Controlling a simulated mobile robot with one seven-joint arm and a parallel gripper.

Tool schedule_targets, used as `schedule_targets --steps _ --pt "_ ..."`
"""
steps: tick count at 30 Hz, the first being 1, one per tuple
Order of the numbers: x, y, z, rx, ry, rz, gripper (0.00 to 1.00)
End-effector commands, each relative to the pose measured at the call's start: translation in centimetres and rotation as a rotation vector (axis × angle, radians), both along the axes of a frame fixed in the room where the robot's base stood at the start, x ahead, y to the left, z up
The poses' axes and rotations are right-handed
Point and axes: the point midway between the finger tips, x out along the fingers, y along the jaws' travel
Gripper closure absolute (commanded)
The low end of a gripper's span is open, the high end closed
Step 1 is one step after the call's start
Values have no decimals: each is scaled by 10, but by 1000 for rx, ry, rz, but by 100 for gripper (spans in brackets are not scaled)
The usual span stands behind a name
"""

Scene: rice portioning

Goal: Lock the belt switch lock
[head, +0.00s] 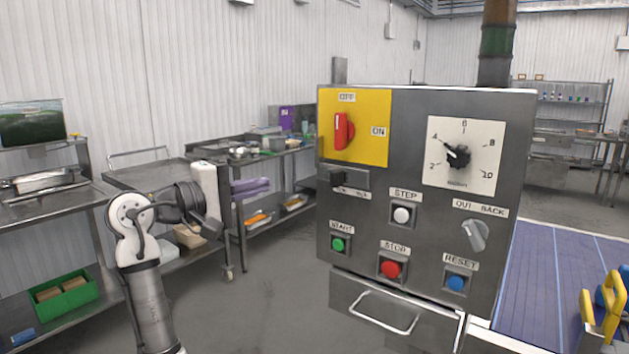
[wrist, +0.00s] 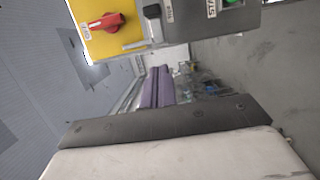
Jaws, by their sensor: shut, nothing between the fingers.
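A grey control box carries a yellow plate (head: 375,107) with a red rotary switch (head: 342,131). The red handle stands upright, toward the OFF label, with ON to its right. Below the plate is a small metal strip with a black knob (head: 338,178) at its left part; I take this to be the lock, but its label is too small to read. The wrist view shows the red switch (wrist: 106,22) and the black knob (wrist: 152,12) at the top. My gripper (head: 268,184), with purple fingers, is shut and empty, left of the box and apart from it. Its fingers (wrist: 160,70) point forward.
The box also has a dial (head: 458,156), STEP, START, STOP and RESET buttons and a grey selector (head: 474,235). A handled drawer (head: 385,311) is below. Steel tables (head: 150,175) stand behind on the left; a blue belt (head: 560,285) lies right. Open floor shows between.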

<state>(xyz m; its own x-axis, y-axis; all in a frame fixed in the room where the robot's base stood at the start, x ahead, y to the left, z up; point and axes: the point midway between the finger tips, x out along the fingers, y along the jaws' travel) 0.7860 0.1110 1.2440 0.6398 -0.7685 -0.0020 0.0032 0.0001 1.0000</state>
Motion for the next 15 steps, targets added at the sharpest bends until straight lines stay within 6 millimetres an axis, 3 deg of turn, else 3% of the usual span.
schedule_targets --steps 8,15 --pt "9 -10 2 0 -1 1 100" --pt "39 -47 3 0 0 -1 100"
